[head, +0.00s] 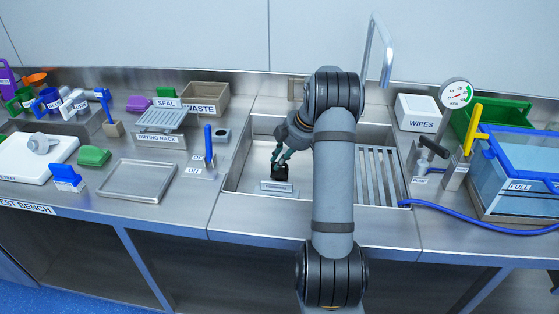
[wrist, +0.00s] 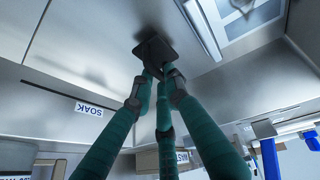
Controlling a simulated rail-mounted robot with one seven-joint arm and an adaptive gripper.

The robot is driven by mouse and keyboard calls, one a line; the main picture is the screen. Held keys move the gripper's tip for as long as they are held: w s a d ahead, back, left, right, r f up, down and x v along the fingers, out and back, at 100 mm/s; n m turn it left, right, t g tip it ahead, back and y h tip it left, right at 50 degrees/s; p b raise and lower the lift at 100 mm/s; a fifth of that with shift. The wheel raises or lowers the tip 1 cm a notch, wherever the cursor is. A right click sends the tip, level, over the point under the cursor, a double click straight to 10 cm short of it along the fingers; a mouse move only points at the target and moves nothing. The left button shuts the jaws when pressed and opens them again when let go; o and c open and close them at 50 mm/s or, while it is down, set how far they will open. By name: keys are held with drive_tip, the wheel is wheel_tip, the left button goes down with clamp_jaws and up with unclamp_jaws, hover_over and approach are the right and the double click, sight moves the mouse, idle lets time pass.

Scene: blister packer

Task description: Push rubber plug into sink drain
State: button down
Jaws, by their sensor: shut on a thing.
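My gripper (head: 281,163) reaches down into the left part of the sink basin (head: 248,172). Its teal fingers are closed around a small black piece, seemingly the rubber plug (head: 280,173). In the wrist view the fingertips (wrist: 160,73) meet at the dark, square-looking plug (wrist: 155,47), which is close to the metal surface. I cannot tell whether the plug touches the basin floor. No drain opening shows clearly; it may be hidden under the plug or gripper.
A small labelled plate (head: 277,187) is just in front of the plug. A slatted rack (head: 378,178) fills the basin's right side. The faucet (head: 379,50) rises behind my arm. A blue lever (head: 208,145) stands left of the basin, and a wipes box (head: 418,112) right.

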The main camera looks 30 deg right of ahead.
drive_tip(key=shift+f+b, duration=0.65)
drive_tip(key=shift+b, duration=0.1)
drive_tip(key=c, duration=1.6)
unclamp_jaws()
drive_tip(key=shift+c, duration=0.2)
drive_tip(key=v, duration=1.2)
drive_tip(key=x, duration=1.2)
drive_tip(key=shift+r+p, duration=0.45)
drive_tip(key=shift+p, duration=0.15)
